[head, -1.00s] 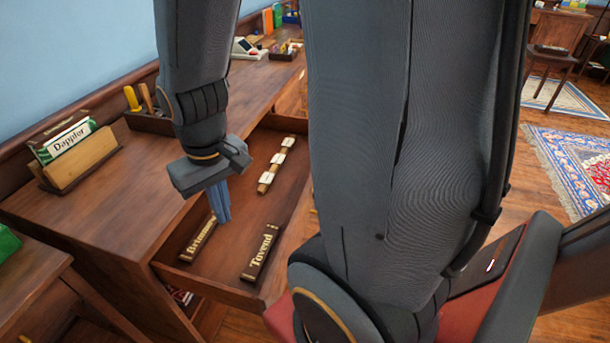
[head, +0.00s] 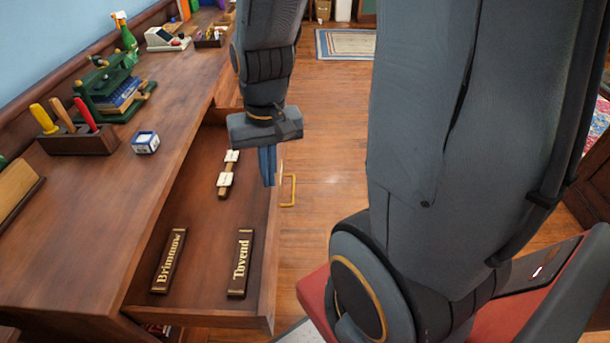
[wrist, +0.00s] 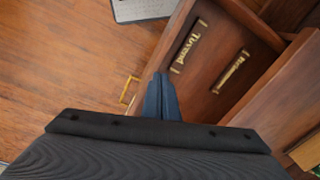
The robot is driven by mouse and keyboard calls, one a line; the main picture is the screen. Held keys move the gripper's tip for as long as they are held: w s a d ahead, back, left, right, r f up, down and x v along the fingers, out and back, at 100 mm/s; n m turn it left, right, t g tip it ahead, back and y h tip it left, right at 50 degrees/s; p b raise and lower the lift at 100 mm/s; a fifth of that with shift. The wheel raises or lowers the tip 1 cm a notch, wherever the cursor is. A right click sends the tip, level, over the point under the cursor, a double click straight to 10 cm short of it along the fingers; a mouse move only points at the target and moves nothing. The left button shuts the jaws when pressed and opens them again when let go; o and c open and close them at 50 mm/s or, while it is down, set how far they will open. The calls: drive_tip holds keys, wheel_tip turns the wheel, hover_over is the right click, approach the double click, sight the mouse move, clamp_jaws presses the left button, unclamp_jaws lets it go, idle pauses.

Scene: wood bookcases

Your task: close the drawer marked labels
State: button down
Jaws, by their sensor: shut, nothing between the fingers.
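A wooden drawer (head: 208,213) stands pulled out from the desk. Its front panel is at the right, with a yellow handle (head: 289,190) on its outer face; no "labels" marking is readable from here. Two dark nameplates, Brimmow (head: 168,261) and Tovend (head: 241,262), lie inside, with a strip bearing white tags (head: 226,178) further back. My gripper (head: 268,182) is shut and empty, pointing down near the top of the front panel, beside the handle. In the wrist view, the closed fingers (wrist: 160,78) overlap the panel's edge, with the handle (wrist: 129,90) to their left. I cannot tell whether they touch.
The desk top (head: 115,195) holds a tool block (head: 80,140), a small ink box (head: 145,142), a green press (head: 112,88) and a spray bottle (head: 124,33). Open wooden floor (head: 325,130) lies right of the drawer front.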

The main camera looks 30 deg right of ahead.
drive_tip(key=w+d+f+m+t+y+b, duration=0.1)
drive_tip(key=w+d+f+m+y+b, duration=0.3)
drive_tip(key=d+m, duration=0.6)
drive_tip(key=w+d+f+m+t+h+b, duration=0.15)
drive_tip(key=w+d+f+m, duration=0.35)
drive_tip(key=d+f+m, duration=0.5)
drive_tip(key=shift+m+g+y, duration=0.25)
drive_tip(key=shift+m+y, duration=0.1)
drive_tip(key=shift+m, duration=0.55)
drive_tip(key=w+a+f, duration=0.1)
drive_tip(key=a+f, duration=0.1)
drive_tip(key=w+a+f, duration=0.1)
drive_tip(key=a, duration=0.1)
drive_tip(key=w+a+f, duration=0.2)
drive_tip(key=shift+a+f, duration=0.25)
drive_tip(key=shift+f, duration=0.05)
drive_tip(key=shift+w+a, duration=0.35)
drive_tip(key=shift+a, duration=0.15)
